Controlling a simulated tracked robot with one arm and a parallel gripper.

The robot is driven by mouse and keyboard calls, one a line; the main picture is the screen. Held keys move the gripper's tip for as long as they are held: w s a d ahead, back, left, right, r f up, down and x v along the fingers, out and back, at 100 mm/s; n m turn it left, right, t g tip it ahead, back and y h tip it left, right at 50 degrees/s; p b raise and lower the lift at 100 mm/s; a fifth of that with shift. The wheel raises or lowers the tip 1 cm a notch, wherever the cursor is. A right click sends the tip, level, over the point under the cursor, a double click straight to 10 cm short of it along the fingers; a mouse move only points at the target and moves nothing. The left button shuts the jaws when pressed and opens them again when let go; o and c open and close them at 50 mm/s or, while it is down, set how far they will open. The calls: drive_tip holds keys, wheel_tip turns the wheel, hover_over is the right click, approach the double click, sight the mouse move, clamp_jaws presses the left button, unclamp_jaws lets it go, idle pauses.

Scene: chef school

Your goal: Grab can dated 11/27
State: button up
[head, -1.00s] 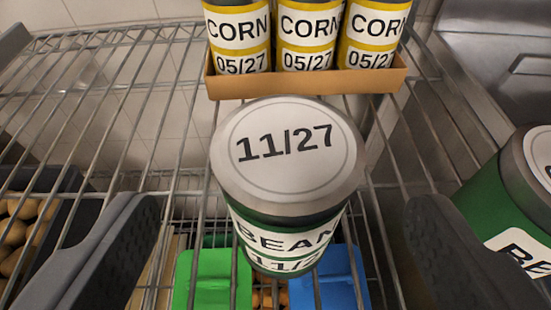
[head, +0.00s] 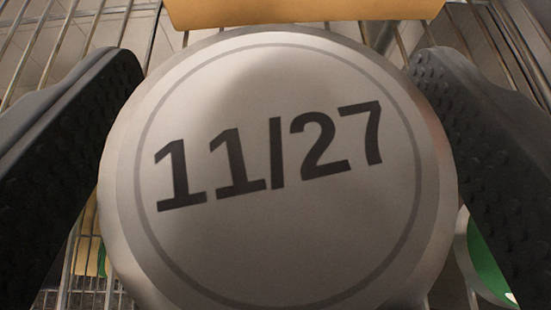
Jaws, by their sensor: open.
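The can dated 11/27 (head: 275,230) fills the middle of the head view, very close, its pale round lid facing me with "11/27" in dark print. Its side label is hidden below the lid. My gripper (head: 278,105) is open, with one dark textured finger on the left of the can and one on the right. The can's upper part lies between the fingers. I cannot tell whether either finger touches it.
An orange-brown tray edge (head: 300,10) lies just beyond the can at the top. A green can (head: 488,262) shows partly at the lower right, beside the right finger. Wire shelf bars (head: 60,40) show at the upper left.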

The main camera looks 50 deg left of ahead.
drive_tip(key=c, duration=1.3)
